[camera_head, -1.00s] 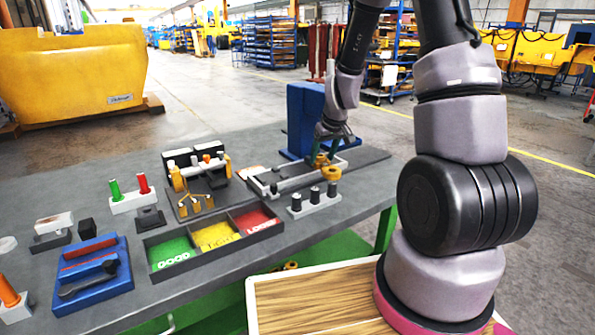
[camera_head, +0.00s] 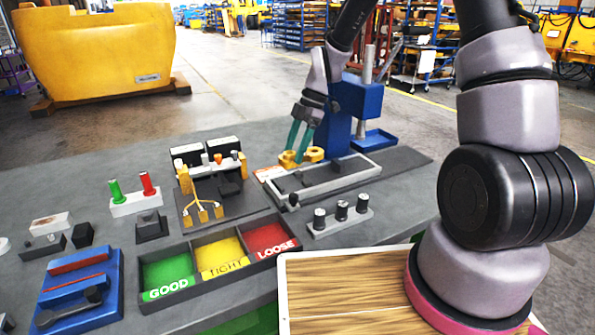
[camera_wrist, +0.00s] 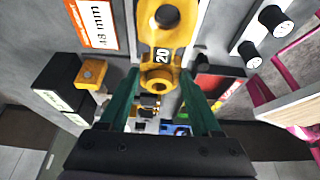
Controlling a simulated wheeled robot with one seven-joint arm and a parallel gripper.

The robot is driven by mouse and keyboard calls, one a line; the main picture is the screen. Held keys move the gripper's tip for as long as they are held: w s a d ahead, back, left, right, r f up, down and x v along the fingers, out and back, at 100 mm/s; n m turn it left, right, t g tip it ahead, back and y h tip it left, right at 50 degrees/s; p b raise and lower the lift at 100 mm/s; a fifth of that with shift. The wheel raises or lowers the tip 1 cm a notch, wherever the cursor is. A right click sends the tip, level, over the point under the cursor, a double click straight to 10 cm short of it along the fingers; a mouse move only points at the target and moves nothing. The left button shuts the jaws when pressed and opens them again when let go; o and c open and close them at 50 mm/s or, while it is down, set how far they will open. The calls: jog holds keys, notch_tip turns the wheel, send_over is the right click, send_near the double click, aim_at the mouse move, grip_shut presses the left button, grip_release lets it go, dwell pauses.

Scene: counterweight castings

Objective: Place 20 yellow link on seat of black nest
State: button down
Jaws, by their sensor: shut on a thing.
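My gripper (camera_head: 299,147) has green fingers and is shut on a yellow link (camera_head: 302,156). In the wrist view the link (camera_wrist: 165,45) is a flat yellow bar with a round eye at each end and a "20" label; the fingers (camera_wrist: 158,88) close at its near eye. The link appears held above the back of a grey-rimmed tray (camera_head: 352,177). A black fixture plate (camera_head: 190,215) with a yellow three-pronged part and a dark block (camera_head: 229,186) stands left of the tray. A smaller black block (camera_head: 151,226) lies farther left. I cannot tell which is the nest.
A three-part bin (camera_head: 217,272) labelled good, tight and loose is at the front. A pin block (camera_head: 340,224), a blue press (camera_head: 338,125), a block with green and red plugs (camera_head: 136,202) and a blue holder (camera_head: 80,290) stand around. An orange-and-white sign (camera_wrist: 92,22) lies near the tray.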

jog(key=shift+f, duration=3.15)
jog(key=shift+c, duration=0.4)
grip_release()
jog(key=shift+f, duration=0.15)
jog(key=v, duration=0.7)
jog(key=shift+d+r, duration=0.1)
jog(key=shift+r, duration=0.25)
